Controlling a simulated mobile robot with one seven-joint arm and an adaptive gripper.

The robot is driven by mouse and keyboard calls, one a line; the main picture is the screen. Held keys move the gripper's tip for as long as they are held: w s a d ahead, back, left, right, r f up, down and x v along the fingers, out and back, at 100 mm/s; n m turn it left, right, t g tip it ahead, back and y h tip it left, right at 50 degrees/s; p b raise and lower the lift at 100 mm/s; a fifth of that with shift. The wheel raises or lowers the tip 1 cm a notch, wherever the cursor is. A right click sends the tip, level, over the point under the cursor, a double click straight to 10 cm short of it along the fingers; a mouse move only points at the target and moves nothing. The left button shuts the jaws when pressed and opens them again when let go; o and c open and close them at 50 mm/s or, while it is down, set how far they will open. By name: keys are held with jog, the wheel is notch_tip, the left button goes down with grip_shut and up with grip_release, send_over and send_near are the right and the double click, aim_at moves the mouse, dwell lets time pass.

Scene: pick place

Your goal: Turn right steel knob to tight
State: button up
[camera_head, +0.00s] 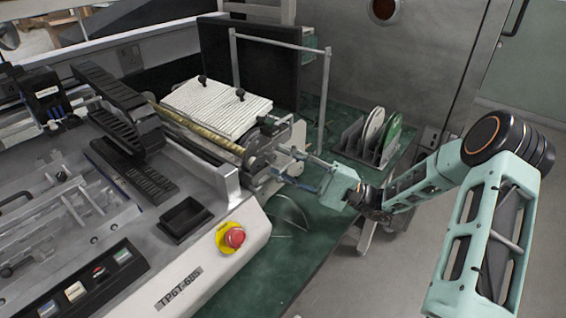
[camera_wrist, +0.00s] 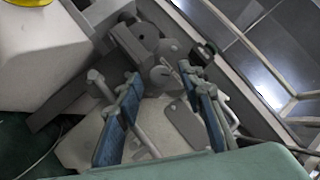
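My gripper (camera_head: 296,168) reaches in from the right at the end of the machine (camera_head: 262,160) in the head view. In the wrist view, my gripper (camera_wrist: 160,73) has its two blue-padded fingers wide apart, with nothing held between them. A grey round knob-like disc (camera_wrist: 164,79) shows between and just beyond the fingertips, apparently apart from both. A second grey disc (camera_wrist: 168,47) lies a little farther off. Which of these is the right steel knob, and how tight it is, I cannot tell. In the head view the knob area is partly hidden by my fingers.
A red emergency button (camera_head: 234,238) on a yellow base sits on the machine's front panel. A rack (camera_head: 369,148) with discs stands behind my gripper. A metal frame post (camera_head: 325,100) rises nearby. The green table (camera_head: 265,285) is mostly clear at the front.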

jog(key=v, duration=1.2)
dwell(0.3)
